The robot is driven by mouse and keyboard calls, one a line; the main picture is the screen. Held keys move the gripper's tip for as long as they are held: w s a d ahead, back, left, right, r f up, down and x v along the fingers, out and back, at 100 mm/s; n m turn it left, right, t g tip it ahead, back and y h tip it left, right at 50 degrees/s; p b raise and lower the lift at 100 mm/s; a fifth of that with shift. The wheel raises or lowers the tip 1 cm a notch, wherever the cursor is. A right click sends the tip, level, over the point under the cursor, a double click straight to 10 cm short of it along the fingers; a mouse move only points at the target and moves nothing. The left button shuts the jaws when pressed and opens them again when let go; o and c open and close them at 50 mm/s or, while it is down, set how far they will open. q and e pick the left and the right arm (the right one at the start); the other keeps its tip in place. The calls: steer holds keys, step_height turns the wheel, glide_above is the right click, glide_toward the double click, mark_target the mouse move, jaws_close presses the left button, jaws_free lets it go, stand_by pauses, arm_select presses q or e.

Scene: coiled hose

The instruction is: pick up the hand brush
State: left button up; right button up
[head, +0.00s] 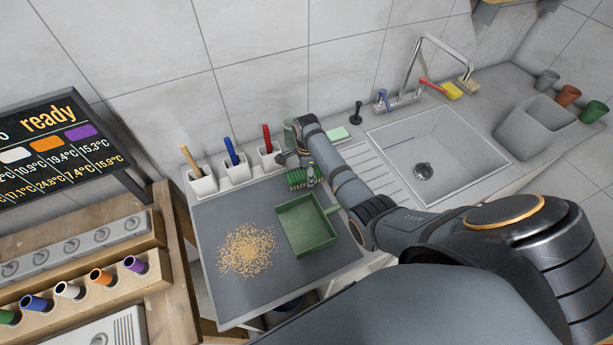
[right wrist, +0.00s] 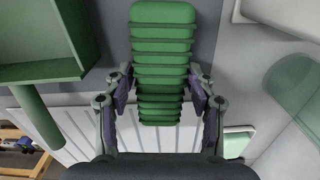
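The hand brush (head: 300,178) is green and ridged. It lies on the grey counter behind the dustpan, and its ridged top also shows in the right wrist view (right wrist: 164,45). The green dustpan (head: 305,226) lies just in front, with a scatter of tan crumbs (head: 247,251) to its left. My right gripper (head: 312,172) is down at the brush. In the right wrist view its fingers (right wrist: 161,88) stand on both sides of the brush, very close to it. Whether they press on it cannot be told. My left gripper is out of view.
Holders with a tan, a blue (head: 231,152) and a red handle (head: 267,139) stand along the wall. The sink (head: 432,150) is to the right, with a green sponge (head: 338,134) nearby. A wooden rack (head: 90,285) stands at left. The counter left of the crumbs is clear.

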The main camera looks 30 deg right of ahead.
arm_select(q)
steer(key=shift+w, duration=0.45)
arm_select(e)
steer(key=c, duration=0.8)
steer(key=shift+r, duration=0.5)
steer(key=r, duration=0.2)
steer(key=shift+s+a+r, duration=0.15)
steer(key=shift+s+r, duration=0.05)
steer(key=shift+r, duration=0.1)
arm_select(q)
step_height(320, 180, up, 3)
steer(key=p, duration=0.2)
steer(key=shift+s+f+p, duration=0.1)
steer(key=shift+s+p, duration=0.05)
steer(key=shift+p, duration=0.25)
arm_select(e)
steer(key=s+a+r, duration=0.6)
steer(key=s+r, duration=0.3)
steer(key=s, duration=0.3)
steer(key=shift+r, duration=0.2)
steer(key=shift+a, duration=0.1)
